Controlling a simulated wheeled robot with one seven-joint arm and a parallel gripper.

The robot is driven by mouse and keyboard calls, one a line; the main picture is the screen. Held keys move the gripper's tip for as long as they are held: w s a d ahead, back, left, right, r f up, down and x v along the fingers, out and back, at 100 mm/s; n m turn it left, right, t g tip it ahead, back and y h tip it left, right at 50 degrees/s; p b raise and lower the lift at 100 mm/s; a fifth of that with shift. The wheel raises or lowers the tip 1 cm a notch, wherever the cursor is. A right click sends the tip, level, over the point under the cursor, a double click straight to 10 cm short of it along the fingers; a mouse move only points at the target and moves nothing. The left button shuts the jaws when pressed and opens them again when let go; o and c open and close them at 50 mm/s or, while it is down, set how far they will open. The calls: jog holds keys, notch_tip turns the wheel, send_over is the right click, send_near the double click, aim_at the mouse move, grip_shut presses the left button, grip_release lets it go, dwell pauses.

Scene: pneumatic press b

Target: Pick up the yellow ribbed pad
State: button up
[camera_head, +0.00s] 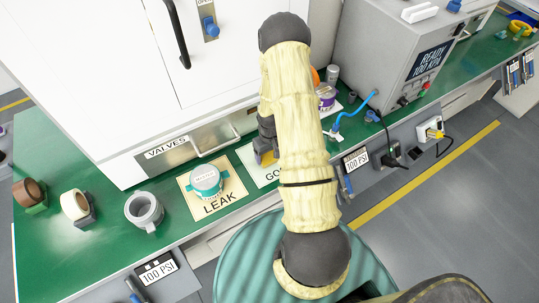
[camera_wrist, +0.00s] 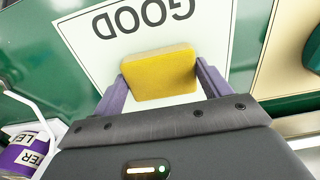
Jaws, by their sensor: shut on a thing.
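The yellow pad (camera_wrist: 160,74) is between the two purple fingers of my gripper (camera_wrist: 162,82) in the wrist view. The fingers touch its left and right sides, so my gripper is shut on it. The pad is over the white card marked GOOD (camera_wrist: 200,20); I cannot tell whether it rests on the card or is clear of it. Its face looks nearly smooth here, and ribs cannot be made out. In the head view my gripper (camera_head: 262,158) is mostly hidden behind my arm, near the GOOD card (camera_head: 251,171).
Left of the GOOD card, the LEAK card (camera_head: 222,202) bears a round teal-and-white item (camera_head: 206,179). A white cabinet (camera_head: 120,80) rises behind. A purple-labelled roll (camera_head: 326,97) and a blue hose (camera_head: 350,113) are to the right.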

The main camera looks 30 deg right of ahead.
aim_at(269, 155)
jog(key=shift+w+a+r, duration=0.1)
jog(key=shift+w+r, duration=0.05)
jog(key=shift+r, duration=0.25)
notch_tip(269, 155, up, 9)
jog(key=shift+r+b, duration=0.1)
jog(key=shift+b, duration=0.2)
